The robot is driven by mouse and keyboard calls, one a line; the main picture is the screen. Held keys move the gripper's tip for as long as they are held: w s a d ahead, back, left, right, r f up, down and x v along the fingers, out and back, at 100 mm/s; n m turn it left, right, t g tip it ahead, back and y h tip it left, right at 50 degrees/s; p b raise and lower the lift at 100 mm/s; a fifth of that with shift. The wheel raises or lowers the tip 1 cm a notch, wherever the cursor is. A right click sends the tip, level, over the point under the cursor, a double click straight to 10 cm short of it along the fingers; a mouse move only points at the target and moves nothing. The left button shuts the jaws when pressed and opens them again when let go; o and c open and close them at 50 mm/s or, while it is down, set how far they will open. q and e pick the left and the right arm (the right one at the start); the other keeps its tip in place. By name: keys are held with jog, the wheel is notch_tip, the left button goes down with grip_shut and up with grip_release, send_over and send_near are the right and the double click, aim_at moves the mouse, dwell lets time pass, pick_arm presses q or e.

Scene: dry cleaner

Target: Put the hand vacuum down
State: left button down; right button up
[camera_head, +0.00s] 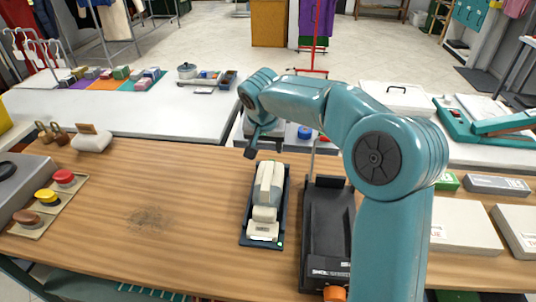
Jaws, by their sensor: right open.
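The hand vacuum (267,192) is cream-white and lies lengthwise in a dark tray-like dock (248,227) on the wooden table. My right arm comes in from the lower right and bends over to the left. My right gripper (251,152) is open and points down just beyond the far end of the vacuum, apart from it as far as I can see. Nothing shows between its fingers. My left gripper is not in view.
A black device (327,222) stands right of the vacuum, partly behind my arm. Red, yellow and brown knobbed stamps (49,197) sit at the left. Pale boxes (465,228) lie at the right. The table's (150,245) left middle is clear apart from a dark smudge.

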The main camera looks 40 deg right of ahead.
jog(key=v, duration=0.4)
dwell(0.6)
